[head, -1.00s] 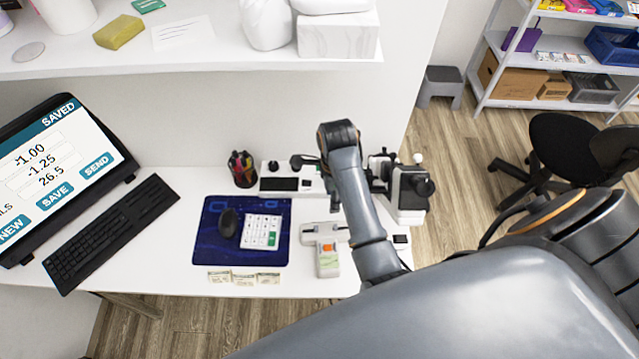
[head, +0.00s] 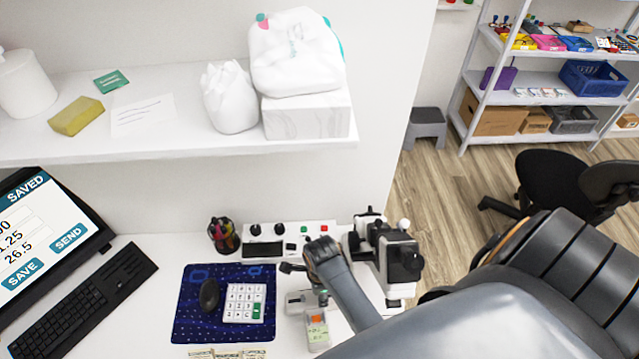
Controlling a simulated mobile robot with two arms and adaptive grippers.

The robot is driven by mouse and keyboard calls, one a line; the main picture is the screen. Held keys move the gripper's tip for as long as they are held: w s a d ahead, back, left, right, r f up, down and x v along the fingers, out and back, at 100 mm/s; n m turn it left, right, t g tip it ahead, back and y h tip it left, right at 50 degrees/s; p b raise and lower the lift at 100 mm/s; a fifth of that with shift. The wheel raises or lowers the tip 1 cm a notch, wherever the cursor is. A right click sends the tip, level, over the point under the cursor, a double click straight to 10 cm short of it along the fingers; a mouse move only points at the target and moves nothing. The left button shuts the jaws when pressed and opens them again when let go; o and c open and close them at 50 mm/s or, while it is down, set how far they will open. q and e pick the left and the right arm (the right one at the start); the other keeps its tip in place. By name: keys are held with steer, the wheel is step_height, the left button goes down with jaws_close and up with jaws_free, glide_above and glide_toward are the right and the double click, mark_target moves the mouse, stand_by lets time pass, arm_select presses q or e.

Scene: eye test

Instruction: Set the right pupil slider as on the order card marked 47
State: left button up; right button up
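Small paper cards (head: 228,353) lie at the bottom edge of the head view, cut off by the frame; no number on them is readable. A small white and grey device (head: 297,303) sits on the desk right of the blue mat, beside a handheld unit (head: 317,328) with an orange button. I cannot make out a pupil slider on it. My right arm comes in from the right and covers part of this area. Its gripper (head: 290,268) is above and behind the device; its fingers are too small and dark to judge. My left gripper is out of view.
A console (head: 265,247) with knobs and a pen cup (head: 222,235) stand at the back. A black and white instrument (head: 392,255) stands close right of my arm. A mouse (head: 209,295) and keypad (head: 245,302) lie on the blue mat (head: 190,325). A shelf (head: 180,143) overhangs.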

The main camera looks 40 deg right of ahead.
steer(key=shift+c, duration=0.2)
steer(key=c, duration=0.7)
jaws_close()
steer(key=shift+s+d, duration=0.3)
steer(key=shift+d, duration=0.2)
steer(key=shift+s+d, duration=0.25)
steer(key=shift+d, duration=0.25)
steer(key=shift+s+d, duration=0.15)
steer(key=shift+d, duration=0.1)
steer(key=o, duration=0.7)
jaws_free()
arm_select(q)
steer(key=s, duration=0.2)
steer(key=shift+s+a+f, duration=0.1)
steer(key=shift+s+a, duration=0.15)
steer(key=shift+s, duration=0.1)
arm_select(e)
steer(key=shift+o, duration=0.2)
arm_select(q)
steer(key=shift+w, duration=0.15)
